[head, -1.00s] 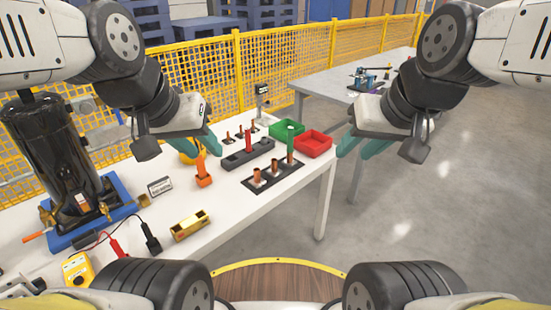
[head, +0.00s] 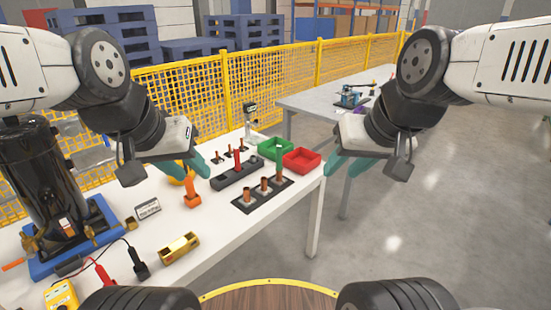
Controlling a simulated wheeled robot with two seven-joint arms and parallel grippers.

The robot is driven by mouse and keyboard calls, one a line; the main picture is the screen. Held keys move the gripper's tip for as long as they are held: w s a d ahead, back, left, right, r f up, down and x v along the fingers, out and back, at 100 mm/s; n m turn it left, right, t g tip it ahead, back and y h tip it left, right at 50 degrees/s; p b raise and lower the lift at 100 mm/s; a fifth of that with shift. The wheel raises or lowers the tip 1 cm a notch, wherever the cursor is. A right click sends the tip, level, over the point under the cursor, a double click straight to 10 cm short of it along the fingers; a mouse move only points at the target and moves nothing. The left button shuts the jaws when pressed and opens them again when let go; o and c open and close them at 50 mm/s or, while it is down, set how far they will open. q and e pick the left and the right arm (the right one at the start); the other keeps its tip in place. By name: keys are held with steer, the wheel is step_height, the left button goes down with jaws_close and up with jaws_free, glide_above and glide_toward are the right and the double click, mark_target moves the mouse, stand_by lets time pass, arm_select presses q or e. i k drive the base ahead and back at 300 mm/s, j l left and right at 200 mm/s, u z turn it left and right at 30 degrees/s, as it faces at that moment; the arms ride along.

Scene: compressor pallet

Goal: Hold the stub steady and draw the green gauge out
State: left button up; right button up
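The green gauge (head: 279,157) stands upright in the right-hand copper stub (head: 279,178) of a black plate (head: 243,205) on the white table. Two more copper stubs stand in the same plate, a middle one (head: 264,186) and a left one (head: 247,195); both show no gauge. My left gripper (head: 200,168) has teal fingers and hangs left of the plate, apart from it, looking open and empty. My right gripper (head: 348,172) is to the right of the green gauge and red bin, with its teal fingers apart and empty.
A green bin (head: 274,150) and a red bin (head: 301,163) stand behind the stubs. A dark block with a red gauge (head: 237,160), an orange tool (head: 192,195), a brass block (head: 178,247) and a black compressor (head: 45,185) share the table. Free floor lies right.

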mark_target(279, 147)
steer(key=i+l+u, duration=0.1)
steer(key=u, duration=0.3)
steer(key=l+u, duration=0.15)
steer(key=u, duration=0.25)
steer(key=i+l+u, duration=0.15)
steer(key=l, duration=0.3)
steer(key=i+l+u, duration=0.2)
steer(key=l, duration=0.25)
steer(key=l+u, duration=0.15)
steer(key=l, duration=0.3)
steer(key=l+u, duration=0.2)
steer(key=l, duration=0.3)
steer(key=i+l, duration=0.1)
steer(key=l, duration=1)
steer(key=i, duration=0.05)
